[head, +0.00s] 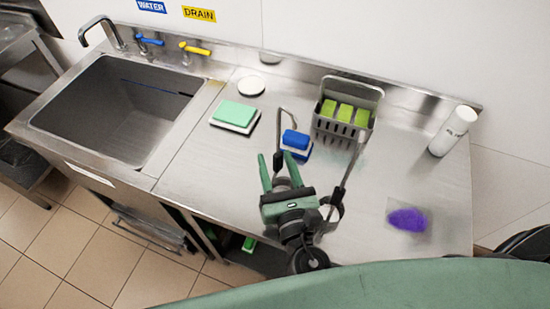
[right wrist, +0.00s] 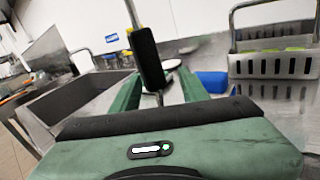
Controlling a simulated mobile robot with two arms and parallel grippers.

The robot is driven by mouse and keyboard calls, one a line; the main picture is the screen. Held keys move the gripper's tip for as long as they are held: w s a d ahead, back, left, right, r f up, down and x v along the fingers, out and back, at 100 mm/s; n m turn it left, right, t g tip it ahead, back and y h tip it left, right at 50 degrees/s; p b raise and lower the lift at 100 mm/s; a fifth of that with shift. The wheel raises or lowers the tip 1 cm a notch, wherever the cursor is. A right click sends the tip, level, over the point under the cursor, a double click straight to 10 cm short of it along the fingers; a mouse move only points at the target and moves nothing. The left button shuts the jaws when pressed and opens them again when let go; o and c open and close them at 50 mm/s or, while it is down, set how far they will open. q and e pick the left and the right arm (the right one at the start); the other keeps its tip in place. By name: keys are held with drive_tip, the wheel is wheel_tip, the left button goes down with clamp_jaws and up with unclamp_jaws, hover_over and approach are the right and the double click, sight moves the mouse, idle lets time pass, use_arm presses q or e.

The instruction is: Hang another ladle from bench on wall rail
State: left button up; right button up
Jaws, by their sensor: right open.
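In the head view my right gripper (head: 279,164) is over the front middle of the steel bench (head: 195,165), fingers open and pointing toward the back. A ladle (head: 283,127) with a bent metal top end has its dark grip between the spread fingers. In the right wrist view this black grip (right wrist: 148,58) stands between the open fingers (right wrist: 160,92), with no clear contact. A second ladle (head: 346,176) with a dark handle lies just right of the gripper; its round bowl is beside my wrist. The wall rail cannot be made out. My left gripper is not in view.
A grey caddy (head: 330,128) with green sponges stands behind the gripper, beside a blue sponge (head: 296,141). A white bottle (head: 452,131) and purple cloth (head: 407,219) are at right. A green-and-white pad (head: 235,114) and sink (head: 115,110) are at left.

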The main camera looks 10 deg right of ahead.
drive_tip(key=s+b, duration=0.3)
drive_tip(key=s, duration=0.7)
drive_tip(key=shift+f+b, duration=0.1)
drive_tip(key=shift+b, duration=0.2)
drive_tip(key=shift+s+d, duration=0.1)
drive_tip(key=shift+s, duration=0.35)
